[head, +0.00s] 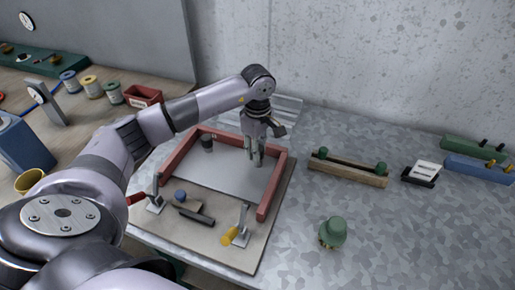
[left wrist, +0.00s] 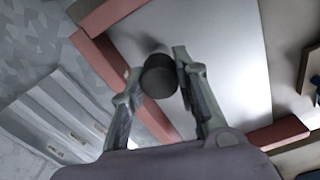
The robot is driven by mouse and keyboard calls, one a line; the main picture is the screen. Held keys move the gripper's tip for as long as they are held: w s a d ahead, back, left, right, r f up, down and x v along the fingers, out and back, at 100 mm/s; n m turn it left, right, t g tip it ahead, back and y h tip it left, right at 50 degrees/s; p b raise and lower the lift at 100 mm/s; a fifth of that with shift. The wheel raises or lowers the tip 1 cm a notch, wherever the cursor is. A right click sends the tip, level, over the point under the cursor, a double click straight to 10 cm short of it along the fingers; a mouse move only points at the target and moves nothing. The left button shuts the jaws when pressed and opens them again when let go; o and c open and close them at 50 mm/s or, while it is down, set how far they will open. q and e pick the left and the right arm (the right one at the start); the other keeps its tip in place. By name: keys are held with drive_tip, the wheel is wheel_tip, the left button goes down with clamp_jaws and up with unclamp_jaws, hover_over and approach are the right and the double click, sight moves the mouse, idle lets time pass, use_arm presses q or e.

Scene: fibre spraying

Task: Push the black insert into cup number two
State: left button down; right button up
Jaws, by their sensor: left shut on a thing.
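My left gripper (head: 258,163) hangs pointing down inside the red frame, near its back right corner. In the left wrist view the same gripper (left wrist: 158,72) has its two fingers on either side of a dark round insert (left wrist: 160,77) and is shut on it. In the head view the held insert is hidden by the fingers. A dark cylinder (head: 207,143) stands in the back left part of the frame. I cannot read any cup numbers. My right gripper is not in view.
The red frame (head: 272,188) surrounds a pale plate (head: 225,168) on a board. Toggle clamps (head: 240,234), a blue knob (head: 180,196) and a black bar (head: 197,216) lie in front. A pale rack (left wrist: 50,115) lies behind.

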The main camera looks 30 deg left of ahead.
use_arm(q)
drive_tip(key=shift+f+b, duration=0.55)
drive_tip(key=shift+f, duration=0.15)
drive_tip(key=c, duration=1.2)
unclamp_jaws()
drive_tip(key=shift+o, duration=0.2)
drive_tip(key=shift+r, duration=0.15)
wheel_tip(320, 180, up, 12)
